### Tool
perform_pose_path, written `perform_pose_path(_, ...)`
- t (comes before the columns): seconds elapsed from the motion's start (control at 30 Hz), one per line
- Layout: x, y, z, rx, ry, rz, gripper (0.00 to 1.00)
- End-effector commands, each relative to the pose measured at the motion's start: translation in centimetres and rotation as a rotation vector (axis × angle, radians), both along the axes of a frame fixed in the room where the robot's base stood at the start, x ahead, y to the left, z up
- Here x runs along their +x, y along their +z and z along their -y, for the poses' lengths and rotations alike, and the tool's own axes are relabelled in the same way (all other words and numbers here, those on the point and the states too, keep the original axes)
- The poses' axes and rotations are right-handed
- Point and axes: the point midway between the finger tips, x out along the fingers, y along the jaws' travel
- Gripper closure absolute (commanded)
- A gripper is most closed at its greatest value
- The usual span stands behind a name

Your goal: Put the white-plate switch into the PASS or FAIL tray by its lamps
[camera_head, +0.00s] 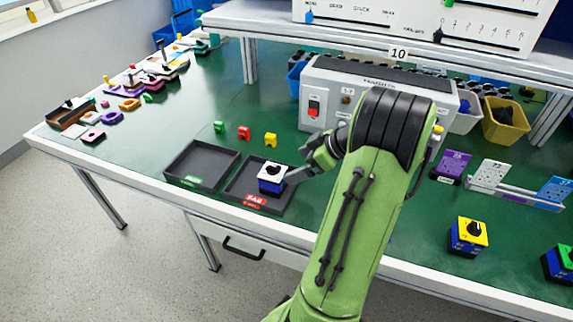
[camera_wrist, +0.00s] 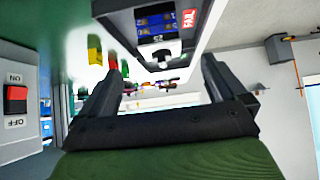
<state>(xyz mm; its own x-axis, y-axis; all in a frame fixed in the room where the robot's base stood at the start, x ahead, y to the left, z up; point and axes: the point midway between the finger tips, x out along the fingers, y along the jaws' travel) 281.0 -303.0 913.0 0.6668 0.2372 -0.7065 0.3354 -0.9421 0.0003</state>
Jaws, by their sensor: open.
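The white-plate switch (camera_head: 271,174), a blue block with a white top plate and a black knob, stands in the FAIL tray (camera_head: 283,202) with its red label at the front. My gripper (camera_head: 312,163) is open and empty just right of the switch, apart from it. In the wrist view the switch (camera_wrist: 158,36) and the red FAIL label (camera_wrist: 189,20) show beyond the open fingers (camera_wrist: 160,88). The PASS tray (camera_head: 203,165), with a green label, is empty on the left. The tester box (camera_head: 375,83) stands behind my gripper; its lamps are partly hidden by my arm.
Green, red and yellow small blocks (camera_head: 244,133) stand behind the trays. A yellow-plate switch (camera_head: 468,236) and a green-plate one (camera_head: 560,262) stand at the right.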

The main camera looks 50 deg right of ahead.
Motion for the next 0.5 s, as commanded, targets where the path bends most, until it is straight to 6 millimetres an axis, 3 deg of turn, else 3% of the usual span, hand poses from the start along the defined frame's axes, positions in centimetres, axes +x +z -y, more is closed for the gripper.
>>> perform_pose_path(0.17, -0.5, 0.5, 0.1, 0.000, 0.001, -0.002, 0.02)
perform_pose_path(0.27, 0.5, 1.2, -1.3, -0.003, 0.011, -0.026, 0.02)
perform_pose_path(0.37, 2.8, 3.3, -6.0, -0.011, 0.020, -0.109, 0.02)
perform_pose_path(0.5, 3.8, 6.6, -15.7, -0.042, -0.017, -0.249, 0.02)
